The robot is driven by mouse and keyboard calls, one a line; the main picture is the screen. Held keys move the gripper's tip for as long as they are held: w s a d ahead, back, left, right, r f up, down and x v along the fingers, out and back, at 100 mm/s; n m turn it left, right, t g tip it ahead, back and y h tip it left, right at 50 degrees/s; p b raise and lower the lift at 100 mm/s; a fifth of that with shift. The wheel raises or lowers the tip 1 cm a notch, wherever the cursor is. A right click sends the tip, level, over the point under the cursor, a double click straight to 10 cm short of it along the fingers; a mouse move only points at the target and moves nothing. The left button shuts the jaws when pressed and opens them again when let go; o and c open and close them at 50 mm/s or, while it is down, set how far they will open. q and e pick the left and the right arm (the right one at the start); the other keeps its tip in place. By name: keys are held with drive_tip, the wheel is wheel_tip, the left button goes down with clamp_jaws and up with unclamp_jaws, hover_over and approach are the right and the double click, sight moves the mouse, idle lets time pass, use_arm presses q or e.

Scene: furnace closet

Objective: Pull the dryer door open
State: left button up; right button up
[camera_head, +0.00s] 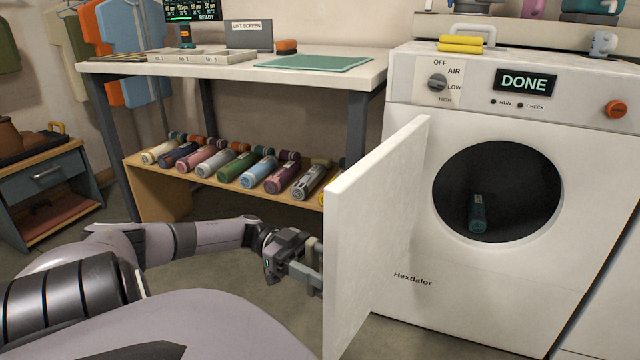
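The white dryer (470,300) stands at the right, with a round dark opening (455,190) in its front. Its white door (370,240) stands open, swung out to the left of the opening and seen nearly edge-on. A small teal item (478,212) lies inside the drum. The dryer display (525,82) reads DONE. My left gripper (310,272) is at the outer face of the door, by its left edge. Its fingertips are partly hidden by the door, so its grip and any handle there cannot be made out. My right gripper is not in view.
A white worktable (220,70) stands behind my arm, with a lower wooden shelf (150,182) of rolled items. A small drawer cabinet (45,178) is at the far left. Some floor shows between table and door.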

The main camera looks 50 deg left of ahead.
use_arm(q)
drive_tip(key=v, duration=0.7)
drive_tip(key=shift+b, duration=0.35)
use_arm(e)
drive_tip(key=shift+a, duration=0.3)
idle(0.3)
